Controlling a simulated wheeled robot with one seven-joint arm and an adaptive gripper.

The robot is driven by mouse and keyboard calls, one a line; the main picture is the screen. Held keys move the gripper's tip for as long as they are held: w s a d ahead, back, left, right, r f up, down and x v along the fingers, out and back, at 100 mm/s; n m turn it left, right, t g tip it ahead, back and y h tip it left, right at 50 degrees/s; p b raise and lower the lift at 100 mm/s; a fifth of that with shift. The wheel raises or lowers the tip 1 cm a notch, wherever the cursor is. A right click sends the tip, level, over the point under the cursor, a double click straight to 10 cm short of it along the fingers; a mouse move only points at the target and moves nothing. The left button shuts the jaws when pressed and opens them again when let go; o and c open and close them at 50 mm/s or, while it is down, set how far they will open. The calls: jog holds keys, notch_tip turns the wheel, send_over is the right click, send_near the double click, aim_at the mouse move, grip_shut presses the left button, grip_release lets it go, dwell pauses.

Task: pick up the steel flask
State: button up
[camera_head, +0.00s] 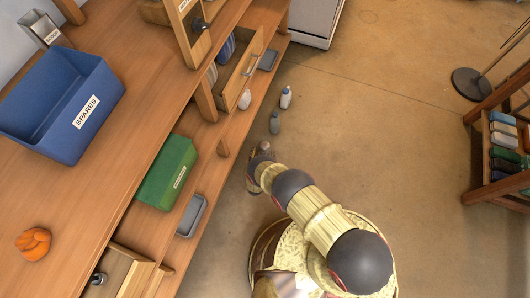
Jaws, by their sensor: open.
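A small grey bottle (275,124) stands upright on the floor, just beyond the far end of my arm. It looks like the steel flask, but it is too small to be sure. My gripper (252,184) is at the end of my arm, close to the shelf edge. It is open, below and to the left of the grey bottle in the picture and apart from it. Its fingers are small and partly hidden by my wrist. Another small greyish shape (265,147) shows right beside my wrist, and I cannot tell what it is.
A white bottle (286,98) stands beyond the grey one. A pale bottle (245,99) is at the shelf edge. The wooden bench (95,190) holds a blue SPARES bin (50,128); a green bin (168,172) and grey tray (191,215) are lower.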

aim_at(265, 147)
jog(key=b+x, duration=0.1)
jog(key=x, duration=0.2)
jog(key=b+x, duration=0.2)
jog(key=x, duration=0.1)
jog(key=shift+s+f, duration=0.15)
jog(key=shift+f, duration=0.05)
jog(key=shift+w, duration=0.3)
jog(key=shift+c, duration=0.9)
jog(key=shift+s, duration=0.1)
grip_shut()
